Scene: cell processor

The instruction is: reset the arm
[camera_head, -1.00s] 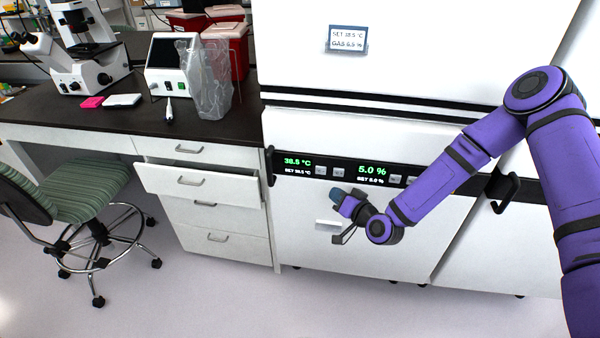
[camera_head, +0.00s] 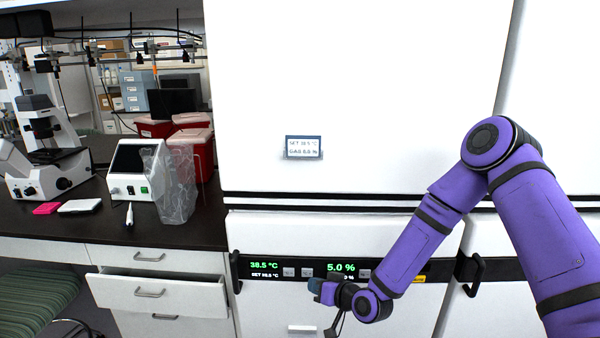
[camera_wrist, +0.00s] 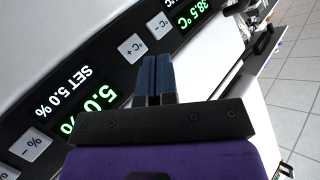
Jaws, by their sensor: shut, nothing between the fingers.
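My purple arm reaches in from the right in the head view. My gripper (camera_head: 318,288) is in front of the lower incubator's control panel (camera_head: 300,268), just below its buttons. In the wrist view my gripper's (camera_wrist: 155,80) two blue fingers lie side by side, shut, with nothing between them. The panel (camera_wrist: 110,75) there shows green digits and grey buttons beside the fingers. In the head view the panel reads 38.5 °C and 5.0 %. I cannot tell whether the fingertips touch the panel.
A dark bench (camera_head: 110,226) at left holds a microscope (camera_head: 45,150), a white device (camera_head: 135,170), a clear bag (camera_head: 172,185) and red bins (camera_head: 190,145). One drawer (camera_head: 155,292) stands partly open. A green-striped chair (camera_head: 35,305) is at lower left. Black door handles (camera_head: 468,272) stick out.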

